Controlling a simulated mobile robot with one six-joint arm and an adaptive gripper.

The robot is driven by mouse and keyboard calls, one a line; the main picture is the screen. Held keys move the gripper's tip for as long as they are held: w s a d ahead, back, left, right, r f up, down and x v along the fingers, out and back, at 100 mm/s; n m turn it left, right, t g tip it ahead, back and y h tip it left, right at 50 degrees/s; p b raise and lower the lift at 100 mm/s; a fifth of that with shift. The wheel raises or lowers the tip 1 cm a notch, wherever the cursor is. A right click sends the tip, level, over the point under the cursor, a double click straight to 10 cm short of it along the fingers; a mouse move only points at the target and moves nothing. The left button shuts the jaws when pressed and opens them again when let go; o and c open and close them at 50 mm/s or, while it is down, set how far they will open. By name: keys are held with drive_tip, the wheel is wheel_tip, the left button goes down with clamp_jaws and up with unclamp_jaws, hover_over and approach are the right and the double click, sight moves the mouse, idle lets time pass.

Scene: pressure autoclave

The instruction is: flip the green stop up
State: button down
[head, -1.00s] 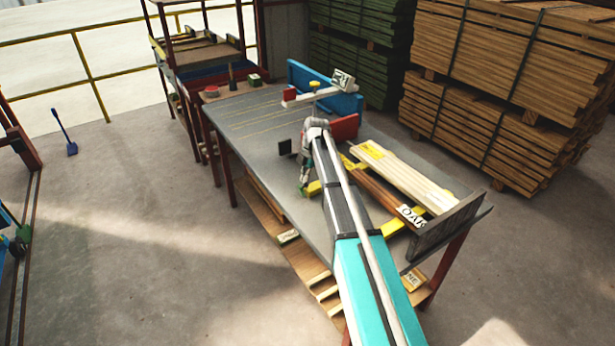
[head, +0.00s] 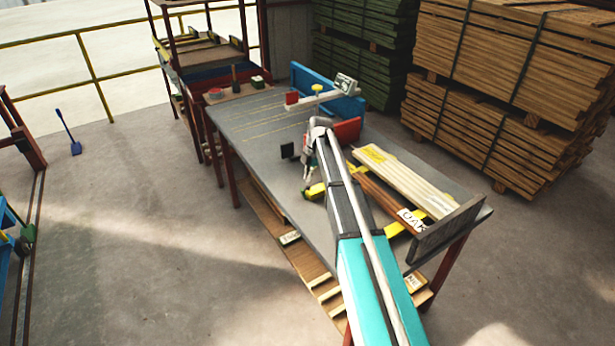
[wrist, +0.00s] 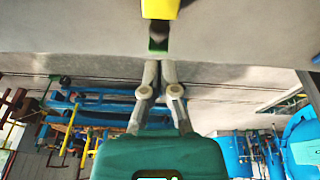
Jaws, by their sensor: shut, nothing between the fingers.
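A small green piece (wrist: 158,31), which looks like the green stop, shows at the top of the wrist view, just below a yellow block (wrist: 160,8).
Pale boards (head: 405,180) and a brown board labelled OAK (head: 385,195) lie right of my arm. A small black plate (head: 287,150) and a red plate (head: 347,131) stand near the gripper. A blue fence (head: 345,104) is behind. The table's left part is mostly clear.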

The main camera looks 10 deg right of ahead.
drive_tip(key=p+v, duration=0.7)
drive_tip(key=v, duration=0.1)
drive_tip(key=shift+w+d, duration=0.25)
drive_tip(key=shift+d, duration=0.05)
drive_tip(key=shift+r, duration=0.1)
idle(0.5)
drive_tip(key=s+a+m+h, duration=0.1)
drive_tip(key=s+a+m, duration=0.1)
drive_tip(key=s+m, duration=0.9)
drive_tip(key=s+a+m+h, duration=0.1)
drive_tip(key=s+a+m, duration=0.1)
drive_tip(key=s+m, duration=1)
drive_tip(key=s, duration=0.8)
drive_tip(key=shift+s+f+t+h, duration=0.2)
drive_tip(key=shift+f+t+h, duration=0.05)
drive_tip(key=shift+t+h, duration=0.05)
drive_tip(key=c, duration=0.6)
unclamp_jaws()
drive_tip(key=shift+c, duration=0.2)
drive_tip(key=shift+o, duration=0.2)
